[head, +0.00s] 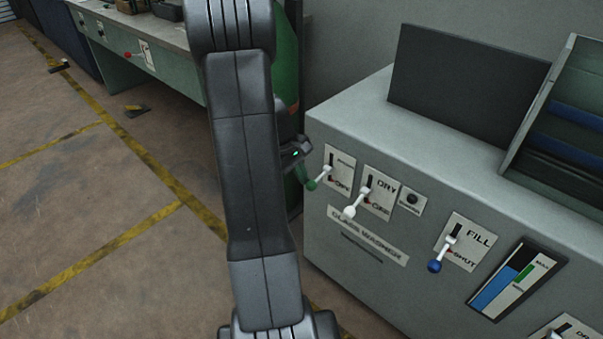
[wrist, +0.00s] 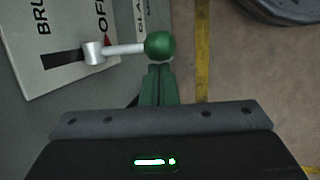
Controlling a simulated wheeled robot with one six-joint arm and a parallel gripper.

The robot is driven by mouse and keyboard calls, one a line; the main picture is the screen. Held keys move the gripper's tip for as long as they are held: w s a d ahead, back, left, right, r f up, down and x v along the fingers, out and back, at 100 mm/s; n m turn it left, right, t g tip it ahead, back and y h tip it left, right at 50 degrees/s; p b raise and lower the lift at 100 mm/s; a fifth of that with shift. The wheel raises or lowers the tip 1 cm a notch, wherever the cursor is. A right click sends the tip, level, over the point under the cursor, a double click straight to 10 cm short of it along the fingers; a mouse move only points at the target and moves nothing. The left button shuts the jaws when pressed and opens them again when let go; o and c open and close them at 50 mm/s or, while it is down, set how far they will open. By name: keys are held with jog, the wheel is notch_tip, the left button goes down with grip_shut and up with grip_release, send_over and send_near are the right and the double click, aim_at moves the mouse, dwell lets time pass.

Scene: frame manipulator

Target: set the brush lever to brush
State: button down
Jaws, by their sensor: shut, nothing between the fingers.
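The brush lever has a green ball knob (head: 311,185) on a white arm, on a white plate at the left end of the grey cabinet front. In the wrist view, its green knob (wrist: 160,45) points right, and its white pivot (wrist: 93,52) sits at the OFF end of the dark slot. The slot runs left toward the partly seen word BRU. My gripper (wrist: 158,68) is shut and empty, its green fingertips right beside the knob. I cannot tell if they touch. In the head view my arm hides most of the gripper.
To the right on the cabinet (head: 350,112) are a white-knobbed DRY lever (head: 350,211), a round button (head: 411,199), a blue-knobbed FILL lever (head: 435,266) and a level gauge (head: 515,280). A green bench (head: 160,70) stands at the back left.

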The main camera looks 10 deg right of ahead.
jog(key=shift+d+r+g+y+p, duration=0.1)
jog(key=shift+r+g+y+p, duration=0.3)
jog(key=shift+p, duration=1.15)
dwell(0.8)
jog(key=shift+w+d+r+p, duration=0.2)
jog(key=shift+r+p, duration=0.55)
jog(key=shift+p, duration=0.3)
dwell(3.9)
jog(key=shift+r+p, duration=0.7)
jog(key=shift+r, duration=0.1)
